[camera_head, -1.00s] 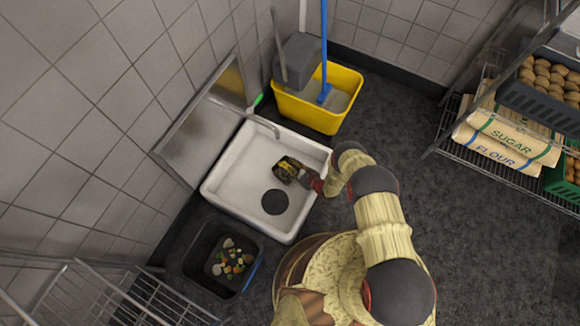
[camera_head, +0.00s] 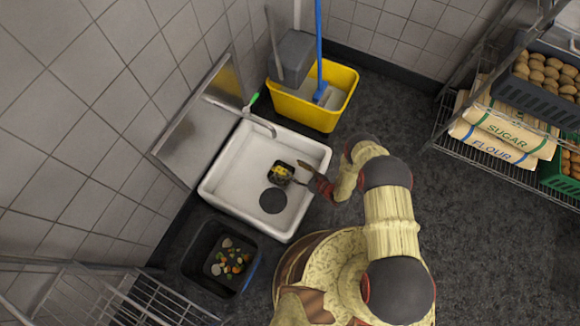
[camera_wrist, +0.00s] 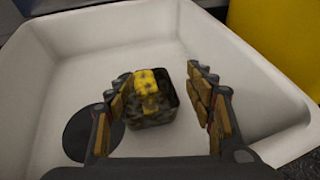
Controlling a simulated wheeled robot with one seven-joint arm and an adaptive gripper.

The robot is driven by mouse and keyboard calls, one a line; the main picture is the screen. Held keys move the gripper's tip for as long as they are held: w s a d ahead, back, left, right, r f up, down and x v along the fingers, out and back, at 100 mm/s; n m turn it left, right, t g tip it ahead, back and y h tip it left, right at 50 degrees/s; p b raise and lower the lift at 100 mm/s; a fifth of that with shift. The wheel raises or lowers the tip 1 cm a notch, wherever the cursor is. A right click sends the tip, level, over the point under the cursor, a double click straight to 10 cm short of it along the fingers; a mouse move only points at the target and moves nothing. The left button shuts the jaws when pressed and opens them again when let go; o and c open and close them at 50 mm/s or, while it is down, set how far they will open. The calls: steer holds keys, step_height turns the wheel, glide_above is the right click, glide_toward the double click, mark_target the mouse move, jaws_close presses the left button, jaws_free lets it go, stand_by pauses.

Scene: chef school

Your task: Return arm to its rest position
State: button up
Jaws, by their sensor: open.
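My gripper (camera_head: 308,174) is open and empty above the right side of the white sink (camera_head: 229,165). In the wrist view my gripper (camera_wrist: 160,92) has its two fingers spread, with a small dark container (camera_wrist: 150,118) beyond and between them. The container stands in the sink and holds something yellow (camera_wrist: 151,85). In the head view the dark container (camera_head: 289,180) sits left of my fingertips, apart from them. My arm bends from the base at the lower middle toward the sink.
A yellow mop bucket (camera_head: 310,112) with a blue handle (camera_head: 319,40) stands behind the sink. A black bin (camera_head: 190,268) with scraps is at the front left. Wire racks stand at the lower left and right; the right one holds sugar and flour sacks (camera_head: 500,135). Floor to the right is clear.

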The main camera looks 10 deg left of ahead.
steer(key=shift+v, duration=2.65)
